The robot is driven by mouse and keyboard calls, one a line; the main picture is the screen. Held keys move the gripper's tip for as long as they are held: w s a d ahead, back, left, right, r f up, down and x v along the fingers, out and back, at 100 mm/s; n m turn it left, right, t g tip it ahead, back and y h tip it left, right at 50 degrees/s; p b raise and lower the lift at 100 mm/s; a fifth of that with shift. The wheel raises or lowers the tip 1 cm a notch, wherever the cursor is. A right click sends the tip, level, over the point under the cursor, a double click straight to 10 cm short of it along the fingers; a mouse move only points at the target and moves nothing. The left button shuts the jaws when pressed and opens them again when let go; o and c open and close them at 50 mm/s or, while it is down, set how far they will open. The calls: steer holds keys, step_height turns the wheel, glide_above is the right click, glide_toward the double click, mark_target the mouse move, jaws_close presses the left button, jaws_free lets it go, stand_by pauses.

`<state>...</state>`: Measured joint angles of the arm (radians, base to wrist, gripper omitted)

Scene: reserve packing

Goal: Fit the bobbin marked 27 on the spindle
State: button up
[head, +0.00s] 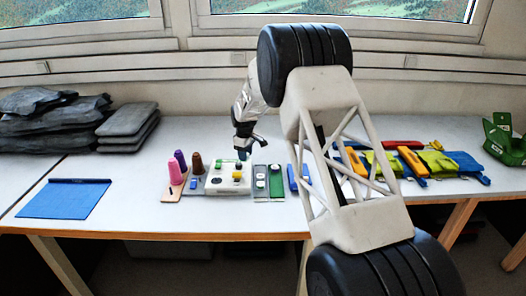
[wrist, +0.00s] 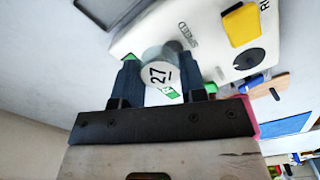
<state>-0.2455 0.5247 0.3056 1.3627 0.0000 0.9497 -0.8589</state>
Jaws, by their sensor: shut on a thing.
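My gripper (wrist: 160,78) is shut on a grey-white round bobbin (wrist: 157,62) with "27" on its end face, held between the two dark fingers. In the head view my gripper (head: 243,150) hangs above the back of a white machine box (head: 227,186) with yellow, green and dark knobs on top. The bobbin cannot be made out there. In the wrist view the machine box (wrist: 196,28) lies just beyond the bobbin, with the word "SPEED", a yellow block and a black dial. I cannot make out the spindle in either view.
Thread spools (head: 175,172) stand on a board left of the machine. Grey (head: 261,191) and green (head: 277,187) trays lie to its right, then a blue item (head: 299,177). A blue mat (head: 64,201) lies at the left. Packed gear covers the right; the table between mat and spools is clear.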

steer(key=s+a+n, duration=0.2)
steer(key=s+a, duration=0.1)
steer(key=a, duration=0.1)
steer(key=s+a+r+n, duration=0.1)
steer(key=s+a+n, duration=0.2)
steer(key=a, duration=0.1)
steer(key=s+a+n, duration=0.2)
steer(key=a, duration=0.2)
steer(key=shift+s+r+n, duration=0.15)
steer(key=shift+s+n, duration=0.15)
steer(key=shift+s, duration=0.1)
steer(key=shift+f, duration=0.25)
steer(key=shift+f, duration=1.9)
steer(key=shift+f, duration=1.15)
stand_by(1.4)
steer(key=o, duration=1.4)
steer(key=shift+r, duration=0.1)
